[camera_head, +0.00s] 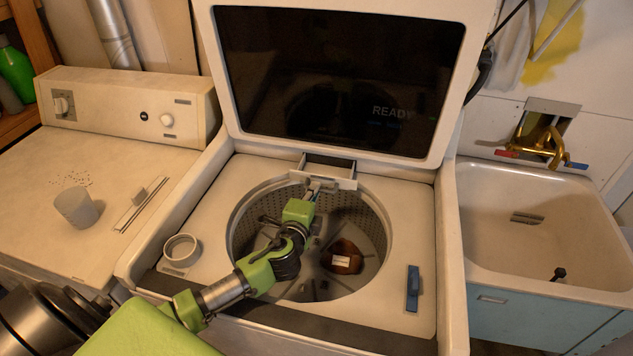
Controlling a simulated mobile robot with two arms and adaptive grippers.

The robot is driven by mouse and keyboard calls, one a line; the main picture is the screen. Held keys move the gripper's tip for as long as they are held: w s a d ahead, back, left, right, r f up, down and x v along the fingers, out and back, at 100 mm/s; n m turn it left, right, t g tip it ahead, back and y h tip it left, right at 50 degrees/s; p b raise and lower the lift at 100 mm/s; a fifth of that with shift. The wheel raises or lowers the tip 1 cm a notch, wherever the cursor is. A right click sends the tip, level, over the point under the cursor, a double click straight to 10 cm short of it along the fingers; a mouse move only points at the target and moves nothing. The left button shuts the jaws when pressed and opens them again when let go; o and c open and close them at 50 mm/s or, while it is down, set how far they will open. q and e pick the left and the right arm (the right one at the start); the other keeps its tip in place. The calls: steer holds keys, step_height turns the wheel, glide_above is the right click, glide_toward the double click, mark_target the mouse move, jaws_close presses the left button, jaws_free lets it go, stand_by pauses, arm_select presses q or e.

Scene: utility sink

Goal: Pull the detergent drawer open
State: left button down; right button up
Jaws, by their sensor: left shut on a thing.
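The detergent drawer (330,172) sits at the back rim of the open top-loading washer, below the raised lid. It stands partly out, and a dark gap shows behind its pale front. My left gripper (312,187) reaches over the drum from the lower left and is shut on the drawer front at its left part. The green gripper body hides some of the contact. My right gripper does not show in this view.
The raised lid (335,75) has a dark panel reading READY. A brown item (343,256) lies in the drum. A blue object (413,288) and a round white ring (181,250) are on the washer top.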

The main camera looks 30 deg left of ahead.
arm_select(q)
steer(key=shift+s+d+f, duration=0.1)
steer(key=shift+s, duration=0.25)
steer(key=c, duration=2.6)
jaws_free()
steer(key=o, duration=0.4)
steer(key=v, duration=1.2)
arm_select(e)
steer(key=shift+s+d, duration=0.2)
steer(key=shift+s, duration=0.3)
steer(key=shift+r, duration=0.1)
